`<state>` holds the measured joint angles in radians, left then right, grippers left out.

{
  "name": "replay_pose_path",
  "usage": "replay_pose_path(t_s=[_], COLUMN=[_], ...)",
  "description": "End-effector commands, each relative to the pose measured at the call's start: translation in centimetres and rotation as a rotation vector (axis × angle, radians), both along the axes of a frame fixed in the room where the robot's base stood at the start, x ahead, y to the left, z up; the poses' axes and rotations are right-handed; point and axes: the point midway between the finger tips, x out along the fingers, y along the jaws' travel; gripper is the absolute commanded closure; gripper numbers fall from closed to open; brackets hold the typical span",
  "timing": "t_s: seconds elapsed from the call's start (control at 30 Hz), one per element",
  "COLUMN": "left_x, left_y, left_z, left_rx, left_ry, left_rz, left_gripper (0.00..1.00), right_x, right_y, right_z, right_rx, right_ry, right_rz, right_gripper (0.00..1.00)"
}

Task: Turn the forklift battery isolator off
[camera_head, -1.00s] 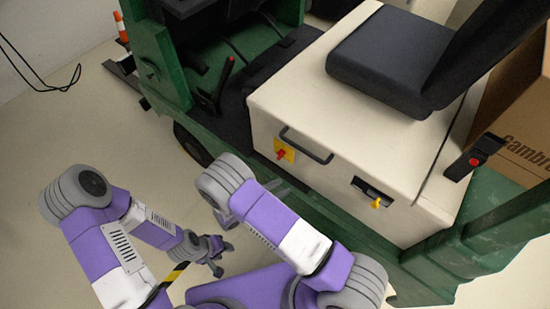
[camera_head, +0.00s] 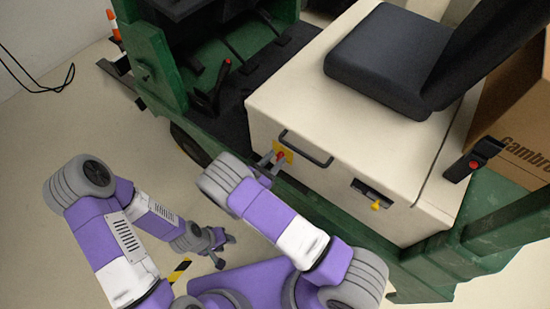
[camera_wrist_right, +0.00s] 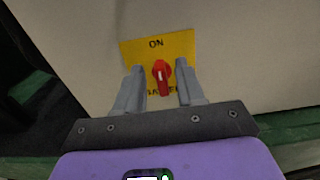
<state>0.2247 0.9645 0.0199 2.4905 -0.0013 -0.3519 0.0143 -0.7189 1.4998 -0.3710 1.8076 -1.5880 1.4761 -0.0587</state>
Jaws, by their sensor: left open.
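The battery isolator is a red rotary knob (camera_wrist_right: 161,80) on a yellow plate (camera_wrist_right: 186,45) marked "ON" at the top; lettering below the knob is partly hidden. The knob's handle lies roughly vertical. In the head view the yellow plate (camera_head: 286,151) is on the cream side panel. My right gripper (camera_wrist_right: 160,68) is open, with one finger on each side of the knob and a visible gap on both sides. In the head view the right gripper (camera_head: 268,163) is at the plate, partly hiding it. My left gripper (camera_head: 222,248) is open and empty, low over the floor.
A dark handle (camera_head: 306,149) sits just right of the plate. A latch with a yellow key-like part (camera_head: 375,205) is further right. The black seat (camera_head: 385,65) is above, and a cardboard box (camera_head: 515,110) stands at right.

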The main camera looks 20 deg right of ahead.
Motion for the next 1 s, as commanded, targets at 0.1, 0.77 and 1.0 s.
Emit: replay_pose_path(t_s=[0.1,0.77,1.0], left_x=[-0.01,0.00,0.00], left_y=[0.01,0.01,0.01], left_z=[-0.02,0.00,0.02], left_rx=[0.000,0.000,0.000], left_ry=[0.000,0.000,0.000], left_rz=[0.000,0.000,0.000], left_gripper=[0.57,0.57,0.57], right_x=[-0.01,0.01,0.17], right_y=[0.00,0.07,0.21], right_z=[-0.02,0.00,0.03], right_rx=[0.000,-0.018,-0.096], right_ry=[0.000,0.023,0.121], right_rz=[0.000,0.000,0.002], right_gripper=[0.62,1.00,1.00])
